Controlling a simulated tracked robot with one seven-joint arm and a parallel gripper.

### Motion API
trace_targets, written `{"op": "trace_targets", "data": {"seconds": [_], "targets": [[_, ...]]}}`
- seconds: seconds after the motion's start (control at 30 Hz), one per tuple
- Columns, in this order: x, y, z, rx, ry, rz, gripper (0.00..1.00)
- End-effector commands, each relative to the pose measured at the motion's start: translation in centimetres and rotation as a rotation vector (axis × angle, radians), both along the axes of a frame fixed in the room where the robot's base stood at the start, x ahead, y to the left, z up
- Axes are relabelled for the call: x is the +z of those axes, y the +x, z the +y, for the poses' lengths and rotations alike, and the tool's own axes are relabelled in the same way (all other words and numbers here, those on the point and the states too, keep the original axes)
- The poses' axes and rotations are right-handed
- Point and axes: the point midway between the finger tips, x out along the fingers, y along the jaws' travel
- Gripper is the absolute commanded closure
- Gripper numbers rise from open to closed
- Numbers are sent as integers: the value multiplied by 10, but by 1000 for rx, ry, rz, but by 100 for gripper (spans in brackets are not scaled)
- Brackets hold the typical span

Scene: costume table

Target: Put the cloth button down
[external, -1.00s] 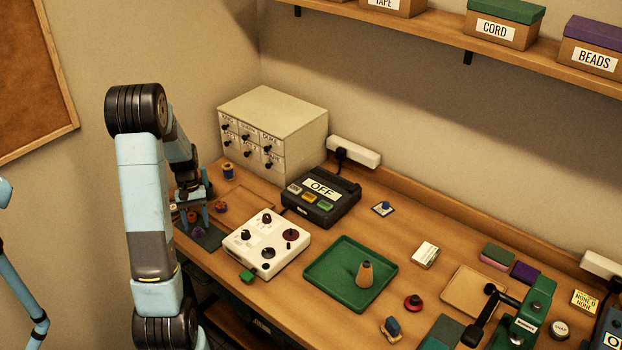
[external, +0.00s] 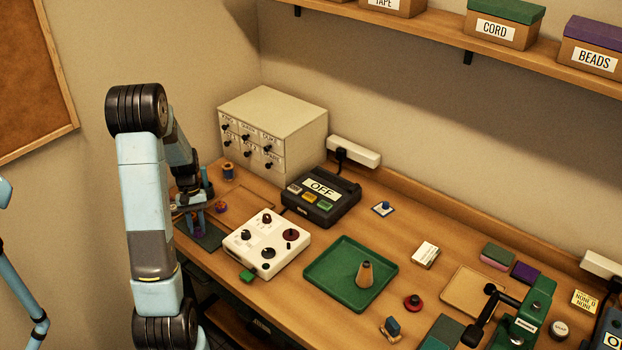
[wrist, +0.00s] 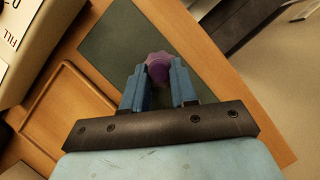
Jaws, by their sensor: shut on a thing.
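A purple, scalloped round piece, which I take to be the cloth button (wrist: 158,68), sits between my fingertips in the wrist view. My gripper (wrist: 157,84) is shut on it. In the external view my gripper (external: 195,226) points down over the dark green mat (external: 213,241) at the left end of the table, with the purple button (external: 197,233) low between its fingers. The mat also lies under the button in the wrist view (wrist: 108,45). I cannot tell whether the button touches the mat.
A shallow wooden tray (wrist: 65,112) lies beside the mat. A small red-purple piece (external: 221,207) and a spool (external: 228,171) stand behind my gripper. The white knobbed box (external: 266,243) is to the right. The table's front edge is close to the mat.

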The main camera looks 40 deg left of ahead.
Motion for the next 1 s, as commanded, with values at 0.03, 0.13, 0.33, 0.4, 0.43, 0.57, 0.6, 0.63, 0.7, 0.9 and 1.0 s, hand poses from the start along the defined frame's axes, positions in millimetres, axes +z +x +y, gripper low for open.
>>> {"op": "trace_targets", "data": {"seconds": [0.03, 0.13, 0.33, 0.4, 0.43, 0.57, 0.6, 0.63, 0.7, 0.9, 1.0], "targets": [[0, -1, 0, 1, 0, 2, 100], [0, -1, 0, 1, 0, 2, 100], [3, 0, 0, 1, 1, 0, 100], [9, 0, 1, 1, 1, 0, 100], [13, 0, 1, 1, 1, 0, 100], [34, -1, 0, 0, 2, -2, 100], [39, -6, -3, 0, 2, -2, 100], [44, -9, -5, 0, 2, -1, 100], [55, -17, -10, 0, 2, -2, 100], [89, -42, -25, -1, 3, -3, 100], [99, -59, -36, 0, 2, -1, 100]]}}
